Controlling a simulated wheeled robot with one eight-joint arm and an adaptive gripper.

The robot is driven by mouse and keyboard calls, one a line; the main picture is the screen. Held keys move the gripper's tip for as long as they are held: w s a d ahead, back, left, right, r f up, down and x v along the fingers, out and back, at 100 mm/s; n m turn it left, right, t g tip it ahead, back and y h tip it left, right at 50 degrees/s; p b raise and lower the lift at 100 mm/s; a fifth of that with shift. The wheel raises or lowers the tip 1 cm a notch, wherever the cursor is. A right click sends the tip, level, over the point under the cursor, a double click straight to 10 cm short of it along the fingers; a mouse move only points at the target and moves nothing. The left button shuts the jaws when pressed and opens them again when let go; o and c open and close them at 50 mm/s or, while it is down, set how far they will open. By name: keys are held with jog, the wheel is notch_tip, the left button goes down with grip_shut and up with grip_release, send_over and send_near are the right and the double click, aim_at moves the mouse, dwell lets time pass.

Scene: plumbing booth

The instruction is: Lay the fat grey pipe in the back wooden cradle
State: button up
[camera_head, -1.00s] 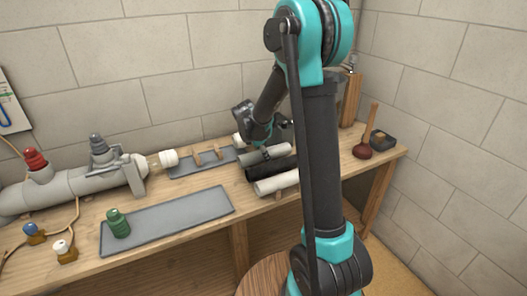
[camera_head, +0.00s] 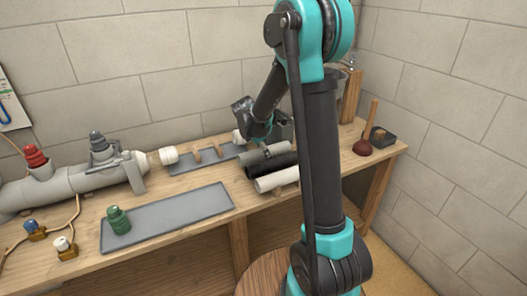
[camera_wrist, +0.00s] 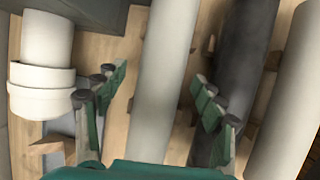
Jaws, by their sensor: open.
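The fat grey pipe (camera_head: 250,158) lies at the back of a row of three pipes on the bench. In the wrist view the pipe (camera_wrist: 164,70) runs between the fingers. My gripper (camera_wrist: 158,82) is open, with one finger on each side of this pipe and not closed on it. In the head view my gripper (camera_head: 264,146) is low over the pipe, partly hidden by my arm. The back wooden cradle, seen as upright wooden pieces (camera_head: 196,154) on a grey mat (camera_head: 180,170), stands left of the pipes and looks empty.
A black pipe (camera_head: 270,166) and a cream pipe (camera_head: 275,180) lie close in front. A white collared fitting (camera_wrist: 40,80) is near the left finger. A grey valve pipe (camera_head: 85,185) and green-capped item (camera_head: 117,220) are left. A plunger (camera_head: 364,146) stands right.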

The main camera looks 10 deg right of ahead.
jog(key=v, duration=1.1)
jog(key=shift+r, duration=0.3)
jog(key=shift+s+a, duration=0.1)
jog(key=shift+s, duration=0.05)
